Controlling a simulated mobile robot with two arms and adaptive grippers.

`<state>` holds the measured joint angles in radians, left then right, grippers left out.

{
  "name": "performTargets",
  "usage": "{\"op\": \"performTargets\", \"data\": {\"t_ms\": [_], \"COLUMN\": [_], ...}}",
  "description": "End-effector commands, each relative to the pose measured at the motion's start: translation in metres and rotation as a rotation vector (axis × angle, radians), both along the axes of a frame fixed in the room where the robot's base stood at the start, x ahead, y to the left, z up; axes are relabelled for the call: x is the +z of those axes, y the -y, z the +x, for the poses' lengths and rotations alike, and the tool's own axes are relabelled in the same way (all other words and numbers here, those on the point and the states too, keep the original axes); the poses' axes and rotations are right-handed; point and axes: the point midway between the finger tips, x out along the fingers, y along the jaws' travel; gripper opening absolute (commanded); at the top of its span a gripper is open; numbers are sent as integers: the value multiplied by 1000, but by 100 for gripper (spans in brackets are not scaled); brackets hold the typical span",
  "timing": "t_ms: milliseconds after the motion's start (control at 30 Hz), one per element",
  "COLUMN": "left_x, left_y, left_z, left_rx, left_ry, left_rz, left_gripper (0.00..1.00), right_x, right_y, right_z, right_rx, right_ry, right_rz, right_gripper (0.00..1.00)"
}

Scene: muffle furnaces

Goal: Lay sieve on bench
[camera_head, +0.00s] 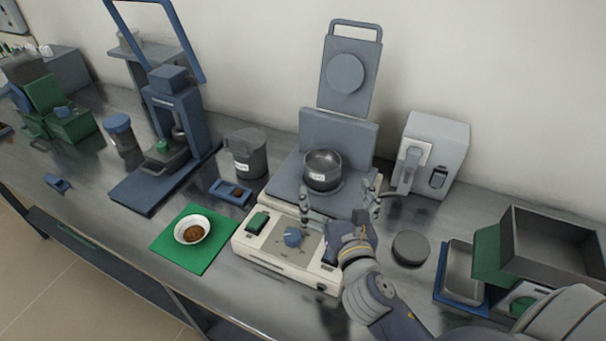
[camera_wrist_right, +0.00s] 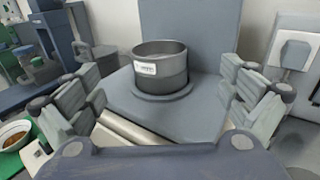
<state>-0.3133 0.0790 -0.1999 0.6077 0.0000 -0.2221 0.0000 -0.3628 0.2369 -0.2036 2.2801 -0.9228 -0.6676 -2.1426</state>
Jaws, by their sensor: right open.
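The sieve (camera_head: 322,170), a dark grey round pan with a white label, sits upright on the flat plate of a cream-based machine (camera_head: 284,262). It also shows in the right wrist view (camera_wrist_right: 161,68), centred between the fingers and beyond them. My right gripper (camera_head: 339,200) is open and empty, just in front of the sieve, with its fingers spread to either side and apart from it. The steel bench (camera_head: 222,288) runs under everything. My left gripper is not in view.
A green mat (camera_head: 170,245) with a white bowl of brown material (camera_head: 192,229) lies left of the machine. A round dark disc (camera_head: 410,248) lies to its right, near a blue tray (camera_head: 441,283) and open grey box (camera_head: 552,250). A labelled jug (camera_head: 245,152) stands behind left.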

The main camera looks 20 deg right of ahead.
Motion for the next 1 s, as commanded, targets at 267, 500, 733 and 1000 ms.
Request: {"op": "performTargets", "data": {"t_ms": [267,500,733,1000], "left_x": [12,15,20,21], "left_y": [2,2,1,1], "left_z": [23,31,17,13], "left_rx": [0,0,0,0], "left_ry": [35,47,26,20], "left_rz": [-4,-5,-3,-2], "left_gripper": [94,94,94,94], "right_x": [1,-1,-1,-4], "right_y": [11,15,19,23], "right_z": [45,61,92,108], "right_rx": [-1,0,-1,1], "right_ry": [3,2,2,1], "right_rz": [-1,-1,0,0], "right_gripper": [98,98,98,98]}}
